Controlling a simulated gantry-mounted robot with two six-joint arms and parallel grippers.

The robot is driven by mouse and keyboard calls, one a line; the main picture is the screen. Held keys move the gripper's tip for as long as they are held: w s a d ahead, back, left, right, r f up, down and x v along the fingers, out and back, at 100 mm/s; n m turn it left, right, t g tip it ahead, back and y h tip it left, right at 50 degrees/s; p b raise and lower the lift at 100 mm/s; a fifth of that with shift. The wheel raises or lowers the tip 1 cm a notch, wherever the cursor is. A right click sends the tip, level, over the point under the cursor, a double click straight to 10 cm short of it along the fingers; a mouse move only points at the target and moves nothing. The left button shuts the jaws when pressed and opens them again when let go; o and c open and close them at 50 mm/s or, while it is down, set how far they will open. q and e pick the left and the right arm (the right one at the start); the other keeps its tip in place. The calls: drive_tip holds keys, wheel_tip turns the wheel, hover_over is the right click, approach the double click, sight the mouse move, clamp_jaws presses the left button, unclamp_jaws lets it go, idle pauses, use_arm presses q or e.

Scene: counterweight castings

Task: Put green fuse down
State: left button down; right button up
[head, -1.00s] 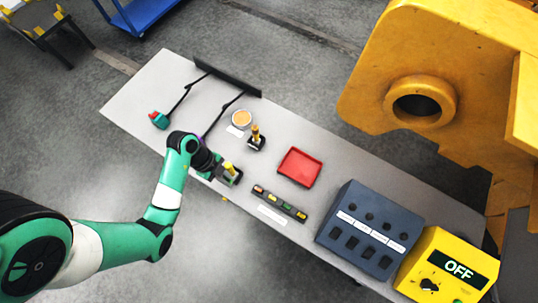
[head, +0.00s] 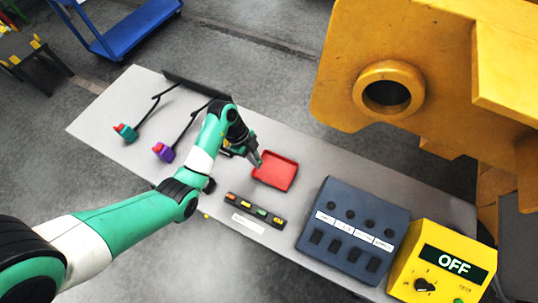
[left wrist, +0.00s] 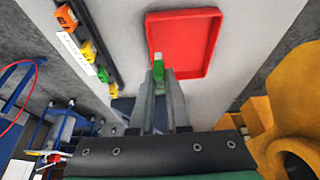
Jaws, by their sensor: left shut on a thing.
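My left gripper (head: 258,162) reaches in over the left edge of the red tray (head: 279,172) on the grey table. In the left wrist view, its fingers (left wrist: 160,80) are shut on a small green fuse (left wrist: 158,68) with a pale top. The fuse is held at the fingertips over the near part of the red tray (left wrist: 187,40). I cannot tell whether it touches the tray floor. The tray looks empty otherwise. In the head view the fuse is hidden or too small to make out. My right gripper is not in view.
A dark fuse strip (head: 255,211) with orange, green and yellow fuses lies in front of the tray. A blue-grey switch box (head: 350,232) and a yellow box (head: 445,262) reading OFF stand to the right. A large yellow casting (head: 420,75) is behind the table.

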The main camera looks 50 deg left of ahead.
use_arm(q)
drive_tip(key=w+f, duration=0.1)
drive_tip(key=w+f+b, duration=0.1)
drive_tip(key=f, duration=0.1)
drive_tip(key=w+f+b, duration=0.1)
drive_tip(key=w+f, duration=0.1)
drive_tip(key=shift+d+f, duration=0.1)
drive_tip(key=shift+f, duration=0.05)
drive_tip(key=shift+w, duration=0.2)
wheel_tip(320, 180, down, 4)
drive_tip(key=shift+w+r+b, duration=0.1)
drive_tip(key=shift+r+b, duration=0.05)
drive_tip(key=shift+b, duration=1)
drive_tip(key=shift+r, duration=0.1)
drive_tip(key=c, duration=1.3)
unclamp_jaws()
drive_tip(key=o, duration=0.4)
